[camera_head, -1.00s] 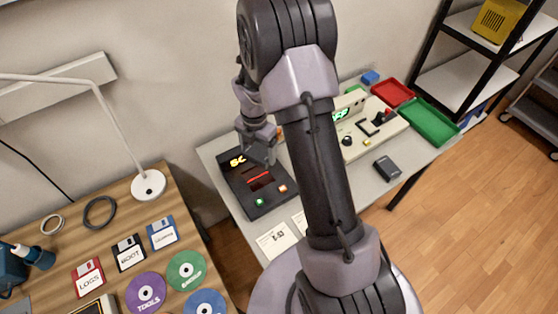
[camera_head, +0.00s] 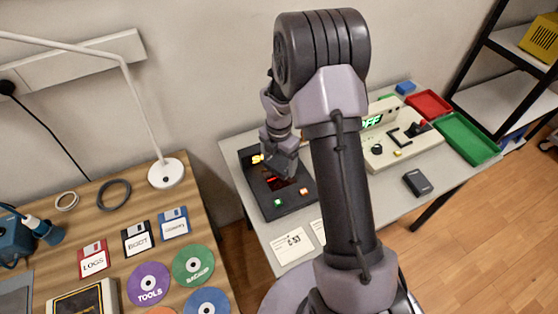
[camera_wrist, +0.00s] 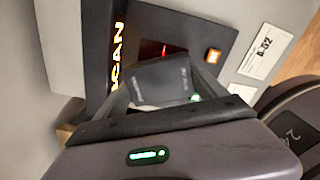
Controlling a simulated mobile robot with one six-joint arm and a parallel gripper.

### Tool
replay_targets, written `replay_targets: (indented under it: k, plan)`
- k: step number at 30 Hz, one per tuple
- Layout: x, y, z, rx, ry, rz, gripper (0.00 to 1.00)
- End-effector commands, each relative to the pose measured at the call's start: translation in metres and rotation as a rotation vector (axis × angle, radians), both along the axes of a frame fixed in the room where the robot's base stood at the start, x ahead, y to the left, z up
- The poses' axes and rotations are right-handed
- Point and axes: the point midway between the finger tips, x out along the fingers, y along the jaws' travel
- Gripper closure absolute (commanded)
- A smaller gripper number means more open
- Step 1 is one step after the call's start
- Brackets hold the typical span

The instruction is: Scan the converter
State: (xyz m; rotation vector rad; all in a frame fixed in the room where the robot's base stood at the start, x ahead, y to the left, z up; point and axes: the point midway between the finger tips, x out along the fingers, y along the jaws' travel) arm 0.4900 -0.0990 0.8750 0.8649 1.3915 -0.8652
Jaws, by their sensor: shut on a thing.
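My gripper (camera_head: 282,172) is over the black scanner (camera_head: 290,211) on the grey table. It is shut on a dark grey box, the converter (camera_wrist: 160,84), which shows small print in the wrist view. The scanner also shows in the wrist view (camera_wrist: 200,28), with lit yellow letters, a red-lit window (camera_wrist: 160,50), an orange button (camera_wrist: 213,56) and a green light partly hidden by the finger. The converter is close to the red-lit window and covers part of it. I cannot tell whether they touch.
A white console (camera_head: 400,148) with a lever and green display stands right of my arm. Red (camera_head: 428,104) and green (camera_head: 468,140) trays lie beyond it. A dark box (camera_head: 417,183) lies in front. A wooden desk (camera_head: 110,210) at left holds floppy disks, discs and a lamp (camera_head: 166,173).

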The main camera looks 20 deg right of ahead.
Motion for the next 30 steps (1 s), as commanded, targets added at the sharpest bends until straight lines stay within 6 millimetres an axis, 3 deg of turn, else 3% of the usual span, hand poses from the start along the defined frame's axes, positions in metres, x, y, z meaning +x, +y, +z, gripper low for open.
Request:
replay_targets:
  k: [10, 22, 30]
  plan:
    - [0.0, 0.0, 0.005, 0.0, 0.0, 0.0, 0.72]
    - [0.0, 0.0, 0.061, 0.0, -0.001, 0.001, 0.72]
    - [0.0, 0.0, 0.06, 0.0, 0.0, 0.001, 0.72]
